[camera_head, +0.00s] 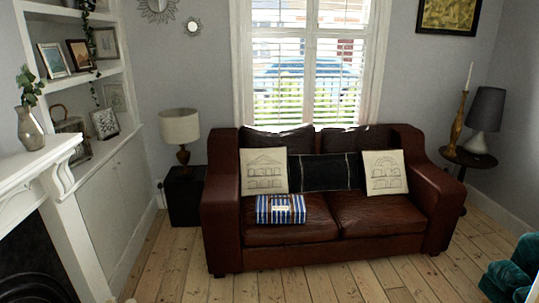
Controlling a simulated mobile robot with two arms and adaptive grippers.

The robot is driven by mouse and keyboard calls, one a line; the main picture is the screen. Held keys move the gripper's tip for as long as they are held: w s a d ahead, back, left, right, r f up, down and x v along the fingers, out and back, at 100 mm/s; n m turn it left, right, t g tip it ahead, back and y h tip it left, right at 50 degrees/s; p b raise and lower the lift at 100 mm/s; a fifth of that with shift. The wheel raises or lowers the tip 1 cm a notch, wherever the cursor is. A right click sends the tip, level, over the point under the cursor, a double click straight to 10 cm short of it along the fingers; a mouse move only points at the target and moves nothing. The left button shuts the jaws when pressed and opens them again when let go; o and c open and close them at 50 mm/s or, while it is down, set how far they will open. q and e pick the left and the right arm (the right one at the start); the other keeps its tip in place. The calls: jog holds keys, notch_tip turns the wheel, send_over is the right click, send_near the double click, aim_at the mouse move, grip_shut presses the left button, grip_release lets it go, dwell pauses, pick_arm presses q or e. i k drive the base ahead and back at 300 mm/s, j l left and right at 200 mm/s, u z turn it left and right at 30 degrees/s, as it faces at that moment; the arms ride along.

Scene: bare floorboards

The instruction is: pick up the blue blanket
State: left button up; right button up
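A folded blue blanket (281,209) with white stripes lies on the left seat cushion of a dark brown leather sofa (222,225). It lies flat, in front of a cream cushion with a printed building. Neither of my grippers shows in the head view, so nothing of mine is seen touching the blanket.
Bare floorboards (310,284) are clear in front of the sofa. A white fireplace mantel (40,160) stands at left, a teal seat (508,279) at lower right. Side tables with a cream-shaded lamp (180,128) and a dark-shaded lamp (485,111) flank the sofa.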

aim_at(270, 209)
jog(key=i+u, duration=0.2)
jog(key=i, duration=0.35)
jog(key=i+l+u, duration=0.15)
jog(key=i, duration=0.4)
jog(key=i+l+u, duration=0.2)
jog(key=i, duration=0.35)
jog(key=i+l+u, duration=0.15)
jog(key=i, duration=0.35)
